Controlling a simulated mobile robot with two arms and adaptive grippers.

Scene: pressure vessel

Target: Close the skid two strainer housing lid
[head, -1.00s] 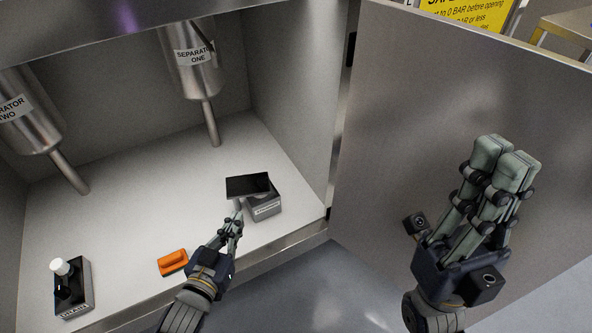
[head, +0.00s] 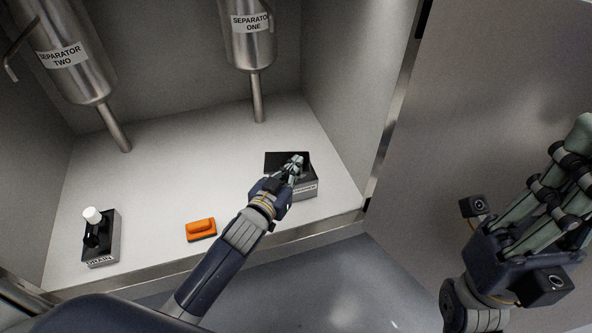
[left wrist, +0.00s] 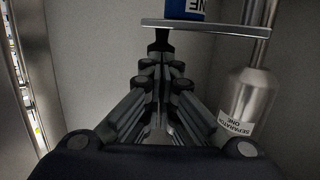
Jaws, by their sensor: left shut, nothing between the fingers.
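The strainer housing is a small grey labelled box (head: 305,188) on the cabinet floor, towards the right front. Its flat black lid (head: 274,161) shows behind and left of my left gripper (head: 297,163). The gripper and hand hide much of the lid and box, so I cannot tell the lid's exact angle or whether they touch. The left gripper's fingers are together and empty; in the left wrist view, their tips (left wrist: 161,42) are just under a thin grey plate (left wrist: 210,28). My right gripper is at the right edge, its fingertips partly cut off.
Separator One (head: 249,38) and Separator Two (head: 75,55) hang above the floor with pipes below. An orange block (head: 201,228) and a drain box (head: 103,245) with a white-topped knob stand at the front. A large grey panel (head: 470,110) stands at the right.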

